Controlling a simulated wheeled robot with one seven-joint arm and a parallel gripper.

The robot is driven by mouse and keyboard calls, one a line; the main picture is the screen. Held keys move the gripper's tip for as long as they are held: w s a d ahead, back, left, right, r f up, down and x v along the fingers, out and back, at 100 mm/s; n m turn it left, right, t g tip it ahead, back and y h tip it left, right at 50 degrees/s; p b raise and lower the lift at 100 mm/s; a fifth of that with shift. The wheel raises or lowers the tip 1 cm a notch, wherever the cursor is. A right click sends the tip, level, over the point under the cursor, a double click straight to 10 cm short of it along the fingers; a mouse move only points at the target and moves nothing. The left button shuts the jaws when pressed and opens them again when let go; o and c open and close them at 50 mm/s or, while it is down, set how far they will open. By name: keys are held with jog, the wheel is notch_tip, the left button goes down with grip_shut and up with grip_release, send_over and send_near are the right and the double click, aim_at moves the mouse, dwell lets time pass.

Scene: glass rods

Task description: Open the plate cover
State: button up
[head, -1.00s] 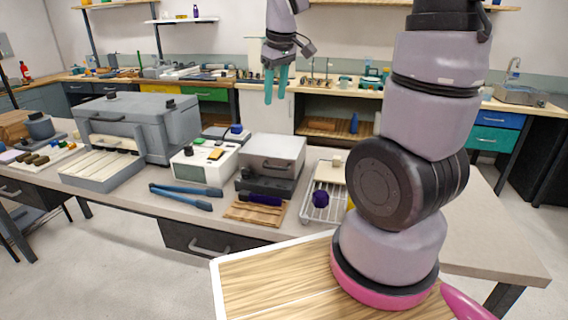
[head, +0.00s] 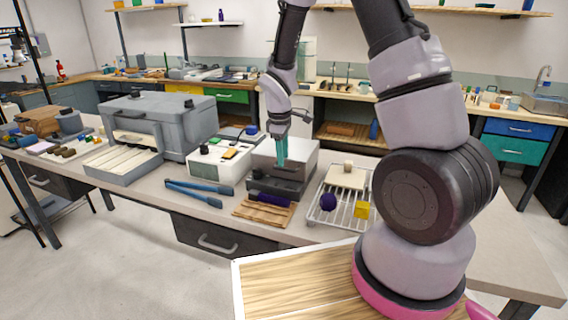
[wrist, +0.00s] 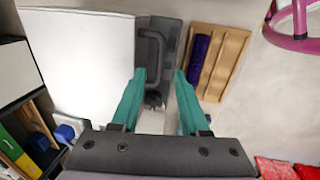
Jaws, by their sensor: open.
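The plate cover (head: 303,158) is the silver-grey lid of a low box with a dark base at the middle of the bench. It looks closed. In the wrist view its pale top (wrist: 75,60) is at left, with a dark handle (wrist: 150,48) at its edge. My gripper (head: 281,165) is open, with teal fingers pointing down over the front part of the box. In the wrist view the open fingers (wrist: 160,76) appear near one end of the handle, with nothing between them. I cannot tell whether they touch it.
A wooden block with a purple rod (head: 267,206) lies in front of the box. A wire rack (head: 340,208) with a purple ball and yellow cube is to the right. A white device (head: 212,160) and blue tongs (head: 195,190) are to the left.

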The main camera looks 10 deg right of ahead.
aim_at(284, 169)
jog(key=shift+w+d+f, duration=0.1)
jog(key=shift+w+f, duration=0.05)
jog(key=shift+f, duration=0.7)
jog(key=shift+w+d+f, duration=0.1)
jog(key=shift+f, duration=0.7)
grip_shut()
